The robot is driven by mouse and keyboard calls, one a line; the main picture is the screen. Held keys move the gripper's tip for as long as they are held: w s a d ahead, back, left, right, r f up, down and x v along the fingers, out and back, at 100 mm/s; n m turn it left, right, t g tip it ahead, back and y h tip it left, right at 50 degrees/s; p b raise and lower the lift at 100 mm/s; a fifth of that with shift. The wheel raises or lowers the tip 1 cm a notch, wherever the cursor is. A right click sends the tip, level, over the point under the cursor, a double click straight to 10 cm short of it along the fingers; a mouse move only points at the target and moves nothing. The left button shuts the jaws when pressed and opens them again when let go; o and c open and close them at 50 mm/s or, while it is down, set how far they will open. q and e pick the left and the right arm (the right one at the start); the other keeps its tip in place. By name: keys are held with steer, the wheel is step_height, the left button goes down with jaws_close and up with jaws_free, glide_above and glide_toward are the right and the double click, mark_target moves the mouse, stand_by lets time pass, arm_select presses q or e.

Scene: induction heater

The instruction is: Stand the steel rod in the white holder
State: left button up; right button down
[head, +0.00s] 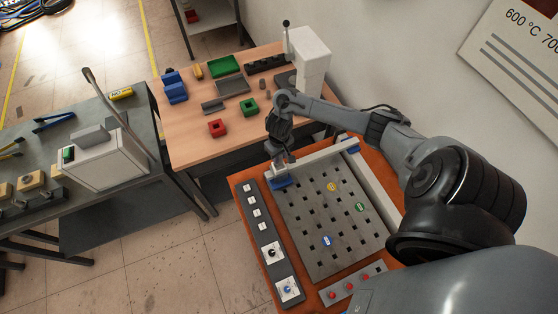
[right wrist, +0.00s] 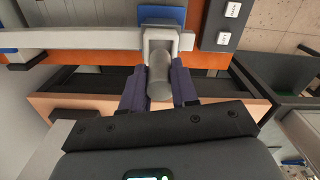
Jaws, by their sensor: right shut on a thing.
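The steel rod (right wrist: 159,76) is a short grey cylinder between the two dark purple fingers of my right gripper (right wrist: 160,88), which is shut on it. Its far end meets a white U-shaped holder (right wrist: 148,38) on a blue base (right wrist: 162,15). I cannot tell whether the rod's end is inside the holder or just in front of it. In the head view my right gripper (head: 279,150) hangs over the blue base (head: 281,182) at the perforated plate's back left corner; the rod is hidden there. My left gripper is not in view.
A pale bar (head: 320,158) runs from the holder to the right along the back of the grey perforated plate (head: 320,245). A dark switch strip (head: 262,229) lies left of the plate. A wooden table (head: 190,137) with red and green blocks stands behind.

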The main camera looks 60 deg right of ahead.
steer(key=shift+f, duration=2)
steer(key=shift+f, duration=0.25)
steer(key=c, duration=0.9)
jaws_free()
steer(key=shift+f, duration=0.1)
steer(key=shift+o, duration=0.2)
